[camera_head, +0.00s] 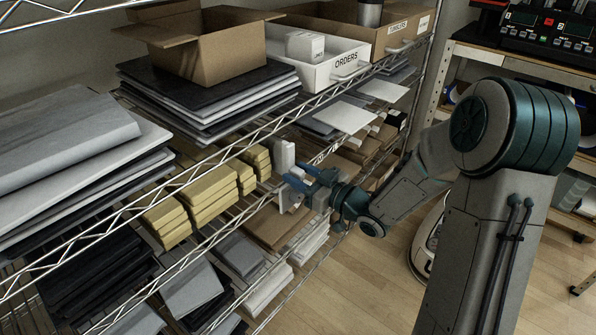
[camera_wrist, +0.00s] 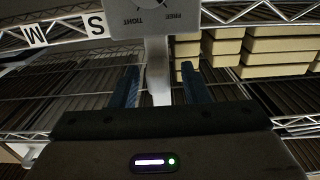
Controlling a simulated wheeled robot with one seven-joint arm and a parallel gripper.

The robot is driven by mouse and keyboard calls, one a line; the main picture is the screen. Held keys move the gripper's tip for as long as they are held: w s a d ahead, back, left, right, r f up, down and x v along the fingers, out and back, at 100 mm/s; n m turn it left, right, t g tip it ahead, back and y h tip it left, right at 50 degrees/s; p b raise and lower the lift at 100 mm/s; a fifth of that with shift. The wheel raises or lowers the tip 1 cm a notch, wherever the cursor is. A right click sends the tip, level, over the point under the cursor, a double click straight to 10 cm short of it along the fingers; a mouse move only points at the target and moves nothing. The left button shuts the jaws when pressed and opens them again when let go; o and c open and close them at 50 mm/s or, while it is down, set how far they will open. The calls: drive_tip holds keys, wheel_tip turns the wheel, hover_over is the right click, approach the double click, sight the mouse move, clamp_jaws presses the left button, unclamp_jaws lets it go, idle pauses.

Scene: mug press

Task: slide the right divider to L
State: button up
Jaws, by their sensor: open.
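A pale grey divider (camera_head: 285,157) stands upright at the shelf's front edge, just right of the yellow boxes. In the wrist view its stem (camera_wrist: 158,88) passes between my fingers, and its head (camera_wrist: 155,19) carries a dial marked TIGHT and FREE, shown upside down. The dial's pointer is too cropped to read. My gripper (camera_wrist: 160,66) is open, with one blue finger on each side of the stem and gaps visible. In the head view my gripper (camera_head: 302,183) is at the divider, partly hiding its lower part. Upside-down labels M (camera_wrist: 35,35) and S (camera_wrist: 96,24) show on the rail; I cannot make out an L there.
Yellow boxes (camera_head: 208,193) are stacked left of the divider. Brown boards (camera_head: 272,226) lie on the shelf below. Wire rails run along the shelf fronts. An ORDERS bin (camera_head: 313,75) and an open carton (camera_head: 220,55) stand above. The wooden floor in front is partly clear.

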drive_tip(key=shift+x, duration=1.3)
drive_tip(key=shift+d, duration=0.1)
